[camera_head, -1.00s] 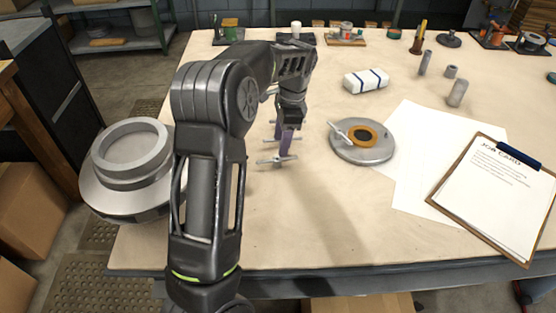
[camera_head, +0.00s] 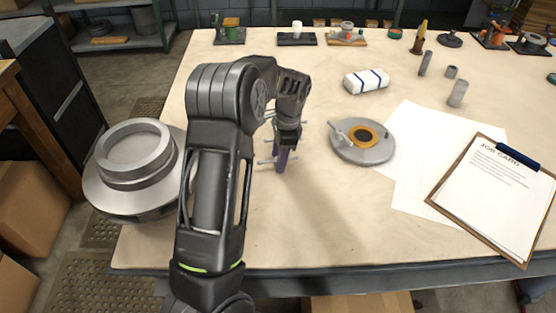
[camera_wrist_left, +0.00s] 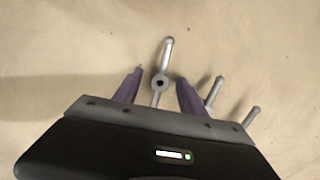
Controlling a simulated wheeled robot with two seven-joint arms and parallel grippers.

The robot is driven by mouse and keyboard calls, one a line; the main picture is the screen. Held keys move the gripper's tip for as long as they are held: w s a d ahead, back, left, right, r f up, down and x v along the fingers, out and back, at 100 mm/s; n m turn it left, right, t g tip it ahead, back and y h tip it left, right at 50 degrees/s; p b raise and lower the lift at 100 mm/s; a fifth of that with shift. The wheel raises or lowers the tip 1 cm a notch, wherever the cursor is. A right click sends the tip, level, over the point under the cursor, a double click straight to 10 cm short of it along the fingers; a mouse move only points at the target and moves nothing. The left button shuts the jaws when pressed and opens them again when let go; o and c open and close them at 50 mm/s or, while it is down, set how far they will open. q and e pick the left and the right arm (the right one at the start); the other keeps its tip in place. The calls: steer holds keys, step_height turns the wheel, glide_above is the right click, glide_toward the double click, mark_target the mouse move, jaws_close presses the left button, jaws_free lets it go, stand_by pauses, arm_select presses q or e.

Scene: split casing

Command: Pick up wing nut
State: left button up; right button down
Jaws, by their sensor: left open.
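In the head view, my left gripper (camera_head: 282,165) points down at the tabletop, and one wing of the nut (camera_head: 264,161) shows just left of the fingers. Two more grey rod ends (camera_wrist_left: 213,90) show beside the right finger, partly hidden by my gripper. My right gripper is not in view.
A round grey cover (camera_head: 372,154) with an orange ring lies right of my gripper. A large grey casing (camera_head: 110,200) stands at the left. A white block (camera_head: 366,81), paper sheets (camera_head: 410,190) and a clipboard (camera_head: 500,215) lie to the right. The front table is mostly clear.

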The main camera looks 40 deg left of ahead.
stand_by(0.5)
arm_select(q)
jaws_close()
stand_by(0.3)
